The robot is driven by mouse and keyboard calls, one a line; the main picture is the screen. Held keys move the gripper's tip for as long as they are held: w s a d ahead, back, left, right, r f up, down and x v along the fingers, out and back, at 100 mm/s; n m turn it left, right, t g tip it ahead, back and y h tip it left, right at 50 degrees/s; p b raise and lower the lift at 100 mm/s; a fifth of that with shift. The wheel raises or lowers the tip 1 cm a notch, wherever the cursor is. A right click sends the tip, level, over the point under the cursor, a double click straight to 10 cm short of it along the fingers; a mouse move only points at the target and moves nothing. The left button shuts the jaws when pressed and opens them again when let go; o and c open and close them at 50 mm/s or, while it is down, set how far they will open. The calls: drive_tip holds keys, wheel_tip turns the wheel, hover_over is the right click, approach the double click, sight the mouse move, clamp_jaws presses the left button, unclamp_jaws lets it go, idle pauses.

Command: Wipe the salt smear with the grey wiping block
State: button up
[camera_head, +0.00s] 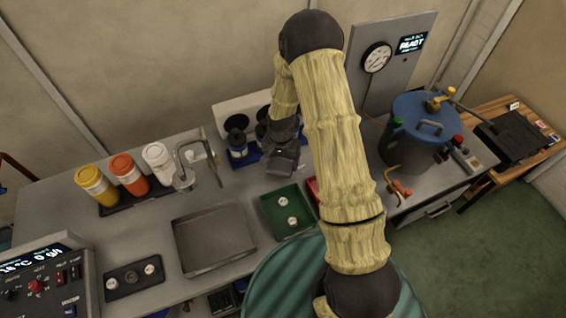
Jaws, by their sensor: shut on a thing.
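My gripper (283,160) is over the back middle of the grey bench, at the right end of a blue rack. It points down and is shut on a dark grey blocky thing, which looks like the grey wiping block. Its outline merges with the dark fingers, and I cannot tell whether it touches the surface below. I cannot make out the salt smear anywhere; my arm covers part of the bench to the right.
A dark-capped bottle (237,144) stands in the rack left of my gripper. In front are a green tray (269,220) with two small round pieces and an empty grey tray (212,269). Yellow, orange and white bottles stand left. A blue-lidded cylinder (409,158) stands right.

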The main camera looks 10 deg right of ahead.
sight(281, 164)
drive_tip(key=shift+r+p, duration=1.65)
drive_tip(key=shift+r, duration=1.05)
drive_tip(key=shift+s+a+f, duration=0.1)
